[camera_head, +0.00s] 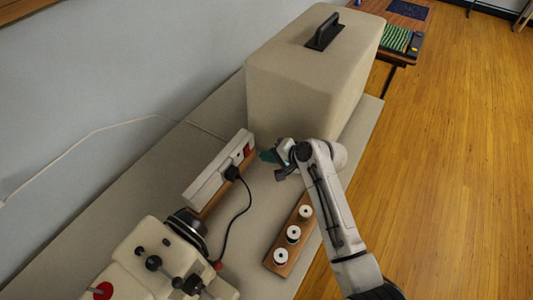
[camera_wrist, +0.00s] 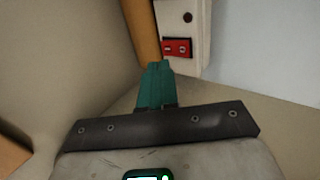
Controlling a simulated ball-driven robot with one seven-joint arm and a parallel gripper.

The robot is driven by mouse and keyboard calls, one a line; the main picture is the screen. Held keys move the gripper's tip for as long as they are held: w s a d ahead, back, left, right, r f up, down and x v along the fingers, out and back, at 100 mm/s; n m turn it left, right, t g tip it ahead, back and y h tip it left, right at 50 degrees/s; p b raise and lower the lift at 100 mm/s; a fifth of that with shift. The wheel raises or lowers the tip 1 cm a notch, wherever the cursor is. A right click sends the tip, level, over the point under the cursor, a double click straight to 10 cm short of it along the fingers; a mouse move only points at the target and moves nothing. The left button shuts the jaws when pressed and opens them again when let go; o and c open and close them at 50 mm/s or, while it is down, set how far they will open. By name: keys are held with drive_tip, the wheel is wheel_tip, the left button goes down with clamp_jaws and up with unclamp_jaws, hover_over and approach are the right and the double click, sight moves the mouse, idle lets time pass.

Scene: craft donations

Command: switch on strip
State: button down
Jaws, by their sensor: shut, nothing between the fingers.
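The white power strip (camera_head: 208,179) is mounted upright along a wooden board on the table, near the wall. A black plug (camera_head: 232,173) with a cord sits in it. Its red rocker switch (camera_head: 247,150) is at the far end, and in the wrist view the red switch (camera_wrist: 177,48) shows two marked halves. My gripper (camera_head: 268,156) is just right of the switch end in the head view. In the wrist view its teal fingertips (camera_wrist: 155,68) are together and empty, close below and left of the switch. I cannot tell if they touch it.
A large beige covered case (camera_head: 305,80) with a black handle stands right behind my gripper. A wooden rack (camera_head: 276,255) with several white spools lies in front. A beige machine (camera_head: 150,255) with black knobs stands at lower left. The cord lies between them.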

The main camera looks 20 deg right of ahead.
drive_tip(key=v, duration=0.9)
drive_tip(key=shift+b, duration=0.35)
drive_tip(key=shift+d+r, duration=0.1)
